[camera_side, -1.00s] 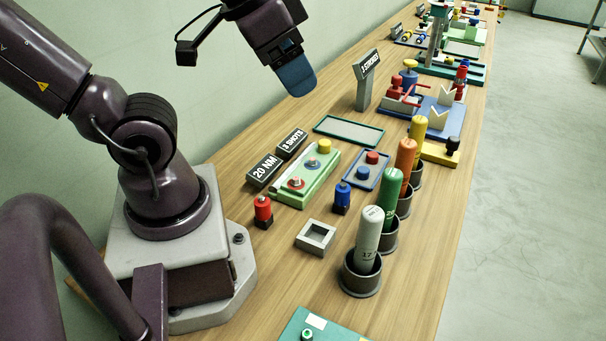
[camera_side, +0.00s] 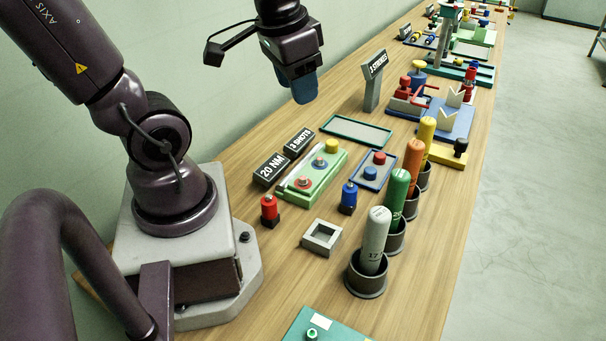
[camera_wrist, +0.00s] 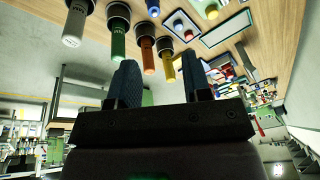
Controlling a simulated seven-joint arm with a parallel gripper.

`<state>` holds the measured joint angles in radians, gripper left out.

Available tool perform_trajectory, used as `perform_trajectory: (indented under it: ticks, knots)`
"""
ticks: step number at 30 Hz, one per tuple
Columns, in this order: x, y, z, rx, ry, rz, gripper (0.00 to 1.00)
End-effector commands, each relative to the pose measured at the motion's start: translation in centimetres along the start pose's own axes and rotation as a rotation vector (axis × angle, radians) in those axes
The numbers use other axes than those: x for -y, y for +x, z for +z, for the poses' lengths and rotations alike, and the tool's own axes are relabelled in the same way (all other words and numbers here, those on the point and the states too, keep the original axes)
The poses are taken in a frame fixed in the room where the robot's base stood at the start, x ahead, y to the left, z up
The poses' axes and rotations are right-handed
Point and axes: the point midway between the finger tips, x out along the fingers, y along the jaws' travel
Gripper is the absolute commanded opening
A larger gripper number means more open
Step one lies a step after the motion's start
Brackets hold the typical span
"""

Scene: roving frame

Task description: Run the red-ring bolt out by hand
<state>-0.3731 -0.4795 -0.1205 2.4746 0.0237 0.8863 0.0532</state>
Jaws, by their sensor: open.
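A green block (camera_side: 325,178) lies on the bench with a bolt in a red ring (camera_side: 304,183) at its near end. A second bolt in a blue ring (camera_side: 320,162) is further along it, and a yellow knob (camera_side: 332,146) is at the far end. My gripper (camera_side: 304,92) hangs in the air above and behind the block, clear of everything. In the wrist view my gripper (camera_wrist: 158,82) has its two blue fingers apart with nothing held between them. The red-ring bolt cannot be made out in the wrist view.
Signs reading "20 NM" (camera_side: 269,170) and "3 SHOTS" (camera_side: 299,141) stand beside the block. Red (camera_side: 269,209) and blue (camera_side: 348,196) capped pieces stand nearby. A blue-edged tray (camera_side: 373,172) and upright white (camera_side: 375,240), green, orange and yellow cylinders in cups stand to the right.

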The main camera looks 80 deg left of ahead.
Motion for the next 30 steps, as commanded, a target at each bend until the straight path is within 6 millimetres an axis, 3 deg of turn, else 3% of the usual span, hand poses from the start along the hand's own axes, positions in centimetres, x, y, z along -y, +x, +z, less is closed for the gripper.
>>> perform_trajectory:
  ticks: [1,6,15,24,30]
  knots:
    - [1.5,1.9,0.0,0.079,0.044,-0.021,0.45]
    - [4.8,6.7,0.2,0.244,0.442,0.030,0.45]
    - [7.2,12.5,0.7,0.239,1.263,0.275,0.45]
    - [6.7,14.6,-1.1,0.046,2.148,0.363,0.45]
    - [6.9,14.7,-1.6,-0.009,2.477,0.352,0.45]
